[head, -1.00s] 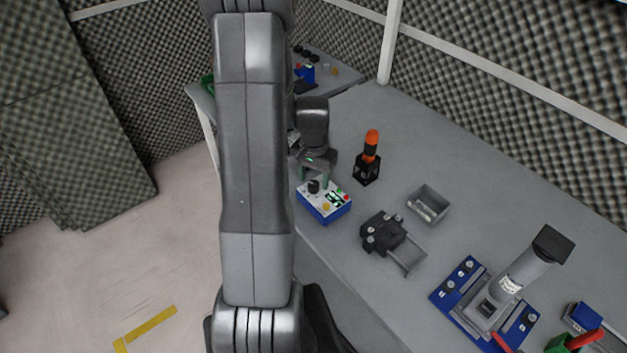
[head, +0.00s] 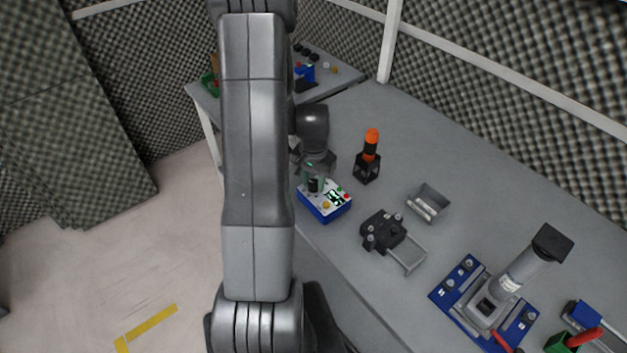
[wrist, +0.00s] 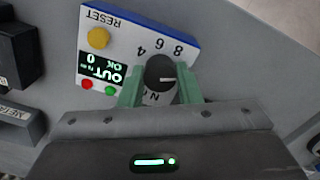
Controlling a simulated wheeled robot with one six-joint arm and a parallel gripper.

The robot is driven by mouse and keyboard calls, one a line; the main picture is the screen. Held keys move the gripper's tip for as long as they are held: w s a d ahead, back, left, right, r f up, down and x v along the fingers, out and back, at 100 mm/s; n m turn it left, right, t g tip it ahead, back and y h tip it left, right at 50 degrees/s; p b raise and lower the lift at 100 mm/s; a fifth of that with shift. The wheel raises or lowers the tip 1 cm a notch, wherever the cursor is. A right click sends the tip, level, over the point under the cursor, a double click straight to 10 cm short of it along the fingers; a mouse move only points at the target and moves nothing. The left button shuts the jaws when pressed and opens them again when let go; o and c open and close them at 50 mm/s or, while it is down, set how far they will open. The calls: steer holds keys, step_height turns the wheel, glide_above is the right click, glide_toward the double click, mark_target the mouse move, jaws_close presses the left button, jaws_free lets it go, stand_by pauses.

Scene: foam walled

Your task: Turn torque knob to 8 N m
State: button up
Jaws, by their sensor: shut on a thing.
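The blue-and-white torque box (head: 322,202) sits near the table's front edge in the head view. Its black knob (wrist: 159,72) shows a white pointer line directed toward the right in the wrist view. The printed 4, 6 and 8 lie around the knob's far side, and the pointer is not at the 8. The display (wrist: 101,71) reads "OUT" and "OK" with a 0. My gripper (wrist: 160,88) is shut on the knob, with one green finger on each side. In the head view my gripper (head: 313,178) is over the box, partly hidden by my arm.
An orange-and-black tool in a black holder (head: 367,170) stands just right of the gripper. A dark fixture (head: 382,231), a small grey tray (head: 428,203) and a blue-based stand (head: 490,305) are farther right. Grey table surface is clear between them.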

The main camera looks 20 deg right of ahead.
steer(key=shift+n, duration=0.3)
steer(key=n+b, duration=0.2)
steer(key=n, duration=0.1)
steer(key=shift+f+b, duration=0.1)
steer(key=shift+b, duration=0.3)
steer(key=n+b, duration=0.2)
steer(key=n, duration=0.3)
steer(key=o, duration=1)
steer(key=shift+r, duration=0.2)
